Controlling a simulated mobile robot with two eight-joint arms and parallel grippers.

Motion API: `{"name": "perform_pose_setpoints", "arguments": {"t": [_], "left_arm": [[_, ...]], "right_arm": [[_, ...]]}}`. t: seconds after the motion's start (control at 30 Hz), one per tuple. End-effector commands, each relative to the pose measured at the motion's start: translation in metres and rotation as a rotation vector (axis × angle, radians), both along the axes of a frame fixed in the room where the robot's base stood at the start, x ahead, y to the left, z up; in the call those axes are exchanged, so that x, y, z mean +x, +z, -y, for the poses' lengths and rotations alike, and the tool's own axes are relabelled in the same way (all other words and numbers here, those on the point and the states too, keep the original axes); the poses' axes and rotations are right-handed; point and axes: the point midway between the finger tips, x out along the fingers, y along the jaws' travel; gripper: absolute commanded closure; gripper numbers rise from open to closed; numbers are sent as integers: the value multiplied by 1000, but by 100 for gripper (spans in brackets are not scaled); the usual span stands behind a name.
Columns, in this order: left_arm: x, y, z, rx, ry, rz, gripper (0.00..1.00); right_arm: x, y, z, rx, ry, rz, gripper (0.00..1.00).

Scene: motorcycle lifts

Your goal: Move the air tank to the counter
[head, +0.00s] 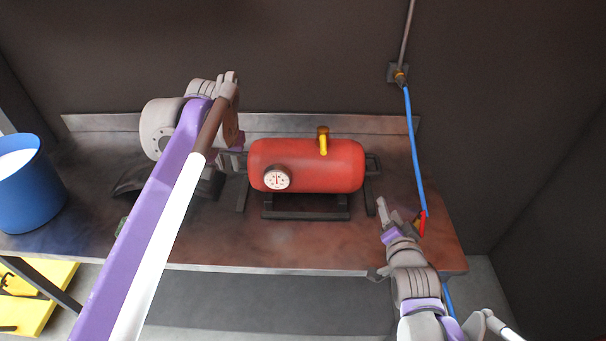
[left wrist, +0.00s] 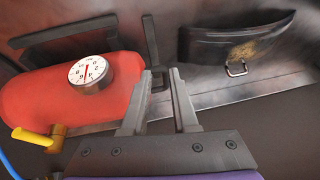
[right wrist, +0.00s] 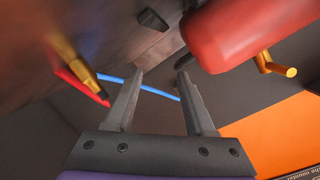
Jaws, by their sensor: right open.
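The red air tank (head: 310,167) lies on its black stand on the dark counter (head: 300,240). It has a white gauge, a brass and yellow valve on top, and a black handle at each end. My left gripper (head: 234,160) is at the tank's left end, by the handle there. In the left wrist view the left gripper (left wrist: 162,85) is open, with the black handle (left wrist: 154,52) just beyond its fingertips. I cannot tell whether they touch. My right gripper (head: 394,210) is open and empty, low to the right of the tank; the right wrist view shows its parted fingers (right wrist: 160,85).
A blue bucket (head: 28,190) stands at the counter's left end. A black pouch-like item (left wrist: 232,45) lies left of the tank, partly behind my left arm. A blue hose (head: 413,140) with a red-handled fitting (head: 422,222) hangs down by my right gripper. The counter's front middle is clear.

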Motion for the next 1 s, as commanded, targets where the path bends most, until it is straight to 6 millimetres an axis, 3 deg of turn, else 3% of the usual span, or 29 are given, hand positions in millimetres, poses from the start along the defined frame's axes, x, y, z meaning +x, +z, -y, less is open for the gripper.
{"name": "perform_pose_setpoints", "arguments": {"t": [0.03,0.1,0.3,0.77,1.0], "left_arm": [[19,-1,0,10,1,-5,73],[38,0,-1,24,3,-8,73],[65,1,-2,46,6,-14,73],[69,-1,-3,48,6,-15,73],[81,-30,-9,48,7,-14,73]], "right_arm": [[12,-3,-1,48,-7,58,45],[25,0,-2,116,-12,133,45],[41,6,-5,226,-4,252,45],[46,9,-6,244,-3,269,45],[79,8,-6,244,-3,268,45]]}}
